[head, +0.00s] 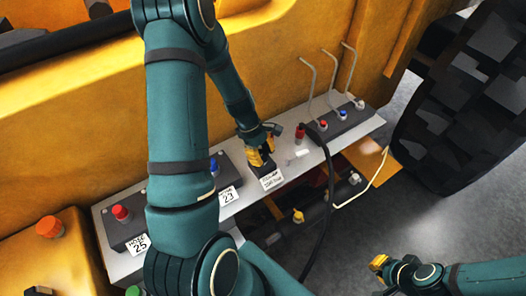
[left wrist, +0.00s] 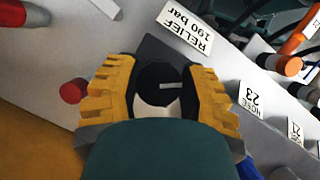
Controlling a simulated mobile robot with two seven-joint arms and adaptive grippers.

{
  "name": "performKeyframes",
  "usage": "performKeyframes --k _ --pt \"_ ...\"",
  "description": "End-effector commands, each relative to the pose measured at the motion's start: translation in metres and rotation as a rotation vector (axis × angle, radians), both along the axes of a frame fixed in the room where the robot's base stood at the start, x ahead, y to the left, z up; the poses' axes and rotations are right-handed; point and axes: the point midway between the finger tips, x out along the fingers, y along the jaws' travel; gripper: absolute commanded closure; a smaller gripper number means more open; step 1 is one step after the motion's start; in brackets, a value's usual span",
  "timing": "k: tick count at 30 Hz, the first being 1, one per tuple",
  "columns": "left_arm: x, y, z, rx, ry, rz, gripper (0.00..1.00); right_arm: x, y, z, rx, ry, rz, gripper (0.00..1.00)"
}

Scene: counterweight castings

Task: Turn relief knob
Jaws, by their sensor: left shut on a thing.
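The relief knob (left wrist: 160,80) is a round black knob with a pale line across its face. It shows in the left wrist view, on a dark base beside a white label (left wrist: 186,30) reading "RELIEF 190 bar". My left gripper (left wrist: 160,100) has its yellow, ridged fingers closed on both sides of the knob. In the head view my left gripper (head: 262,156) is at the grey panel, just behind the same label (head: 271,180), and the knob is mostly hidden. My right gripper (head: 378,270) is low at the right, away from the panel; its opening is unclear.
The long grey panel (head: 374,122) carries red and blue capped fittings and bent metal levers (head: 309,90). A red cylinder (head: 300,134) stands near my left gripper, and a black hose (head: 329,180) hangs in front. A large tyre (head: 465,90) is at the right.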

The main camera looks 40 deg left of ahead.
Motion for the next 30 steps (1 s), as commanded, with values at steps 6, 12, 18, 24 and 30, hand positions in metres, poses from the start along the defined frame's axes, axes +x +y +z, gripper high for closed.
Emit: performKeyframes --k 6,12,18,24,30 --pt "-0.0015 -0.0012 -0.0008 -0.001 0.004 -0.209 0.93 -0.0002 -0.0003 0.006 0.001 0.0 0.0 1.0" --pt "-0.0022 -0.0011 -0.001 -0.002 0.004 -0.396 0.93 -0.0003 -0.0004 0.0084 0.002 0.0 0.0 1.0" --pt "-0.0028 -0.001 -0.0011 -0.002 0.002 -0.561 0.93 -0.0003 -0.0005 0.0095 0.002 0.0 0.0 1.0" --pt "-0.0033 -0.0005 -0.0014 -0.002 0.003 -0.681 0.93 -0.0003 -0.0006 0.0099 0.002 0.0 0.0 1.0" --pt "-0.0039 -0.0008 -0.0014 -0.003 0.004 -0.755 0.93 -0.0002 -0.0006 0.0101 0.002 0.0 0.0 1.0"
